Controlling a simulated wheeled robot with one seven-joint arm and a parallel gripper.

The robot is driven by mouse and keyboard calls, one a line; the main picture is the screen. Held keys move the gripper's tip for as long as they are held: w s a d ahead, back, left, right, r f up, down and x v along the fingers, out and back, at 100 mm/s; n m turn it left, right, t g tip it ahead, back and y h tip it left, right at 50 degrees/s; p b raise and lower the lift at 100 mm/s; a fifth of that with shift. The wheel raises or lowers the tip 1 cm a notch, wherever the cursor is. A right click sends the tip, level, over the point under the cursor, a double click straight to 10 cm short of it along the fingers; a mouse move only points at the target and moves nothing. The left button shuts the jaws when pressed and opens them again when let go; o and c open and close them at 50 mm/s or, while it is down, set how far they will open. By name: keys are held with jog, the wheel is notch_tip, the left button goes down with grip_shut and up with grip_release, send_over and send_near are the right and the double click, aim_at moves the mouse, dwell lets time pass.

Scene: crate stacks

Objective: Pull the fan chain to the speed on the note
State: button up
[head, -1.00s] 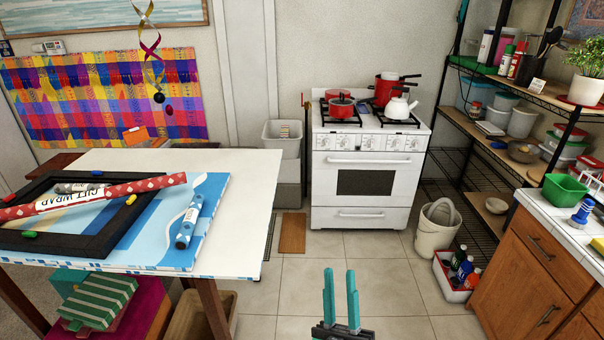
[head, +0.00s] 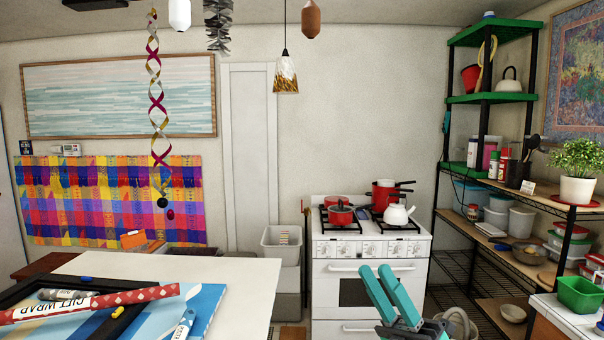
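Several things hang from the top edge of the head view: a white pull (head: 179,14), a brown wooden pull (head: 311,20), and a grey ruffled strip (head: 217,24) between them. Which of them is the fan chain I cannot tell; their upper ends are out of frame. A dark shape (head: 95,4) at the top left is cut off. My gripper (head: 377,270) is open and empty, low in front of the stove, well below the hanging pulls.
A pendant lamp (head: 286,78) and a twisted ribbon (head: 158,110) with dark balls also hang down. A white table (head: 245,285) with gift wrap stands left. The stove (head: 372,250) holds red pots and a white kettle. A black shelf rack (head: 478,195) stands right.

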notch_tip(320, 180, up, 12)
jog(key=d+n+g+h, duration=0.2)
jog(key=n+g, duration=0.5)
jog(key=n+h, duration=0.4)
jog(key=h, duration=0.2)
send_near(311, 20)
jog(key=w+d+f, duration=0.4)
jog(key=w+f, duration=0.1)
jog(key=f, duration=0.1)
jog(key=s+a+r+t+h, duration=0.35)
jog(key=s+r, duration=0.25)
jog(key=r, duration=0.4)
jog(key=shift+g+h, duration=0.35)
jog(key=shift+f+x, duration=0.2)
jog(key=shift+x, duration=4.65)
jog(key=shift+c, duration=0.7)
jog(key=c, duration=0.5)
